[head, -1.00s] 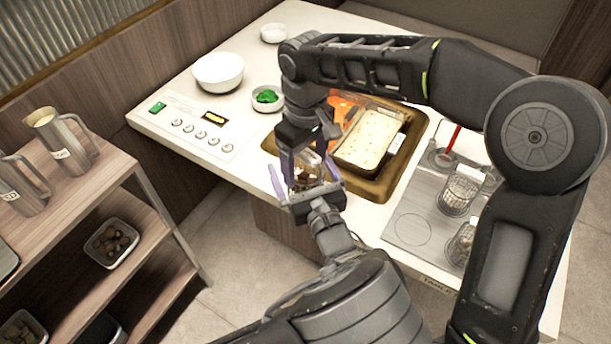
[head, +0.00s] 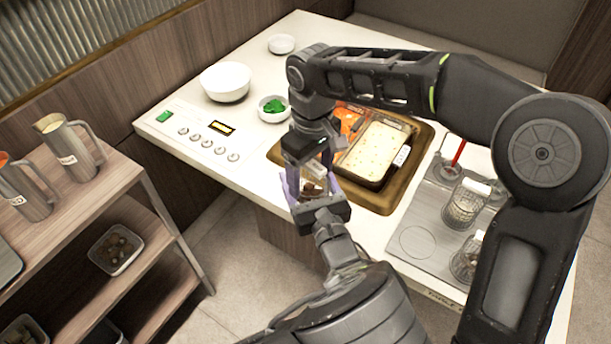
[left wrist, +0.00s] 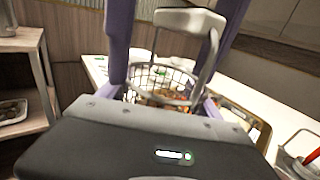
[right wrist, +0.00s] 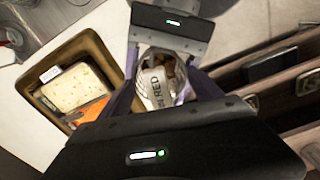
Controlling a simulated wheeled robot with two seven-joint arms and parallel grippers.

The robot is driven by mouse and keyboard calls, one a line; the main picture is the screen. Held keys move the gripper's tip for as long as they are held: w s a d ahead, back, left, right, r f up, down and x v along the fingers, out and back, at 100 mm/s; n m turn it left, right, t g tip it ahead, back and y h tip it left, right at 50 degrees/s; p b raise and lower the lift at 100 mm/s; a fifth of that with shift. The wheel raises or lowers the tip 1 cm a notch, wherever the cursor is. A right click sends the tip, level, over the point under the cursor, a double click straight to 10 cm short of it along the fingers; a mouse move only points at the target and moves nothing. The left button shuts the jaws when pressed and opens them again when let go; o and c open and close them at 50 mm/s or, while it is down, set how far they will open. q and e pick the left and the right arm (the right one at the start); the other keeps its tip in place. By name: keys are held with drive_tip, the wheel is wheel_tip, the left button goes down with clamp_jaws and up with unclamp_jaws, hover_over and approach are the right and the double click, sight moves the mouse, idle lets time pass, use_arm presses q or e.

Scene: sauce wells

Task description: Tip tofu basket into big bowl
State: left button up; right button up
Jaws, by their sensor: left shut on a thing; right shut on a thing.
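A small wire basket (left wrist: 160,88) with brown-orange pieces in it hangs between my two grippers, in front of the counter edge. The pieces (head: 312,190) also show in the head view. A white label, partly readable as "RED", shows on the basket in the right wrist view (right wrist: 158,88). My right gripper (head: 312,163) reaches it from above and is shut on it. My left gripper (head: 318,188) reaches it from below and is shut on it too. The fingers hide much of the basket. The big white bowl (head: 226,80) stands upright on the counter, left of and beyond the grippers.
A small bowl of greens (head: 272,107) and a small white bowl (head: 281,43) stand near the big bowl. A brown tray (head: 425,150) holds a pale food container (head: 377,150). Wire baskets (head: 467,202) stand at right. A shelf (head: 100,180) with jugs is at left.

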use_arm(q)
drive_tip(key=c, duration=0.5)
use_arm(e)
drive_tip(key=o, duration=1.6)
drive_tip(key=shift+r, duration=0.1)
wheel_tip(320, 180, up, 7)
drive_tip(key=shift+r, duration=0.2)
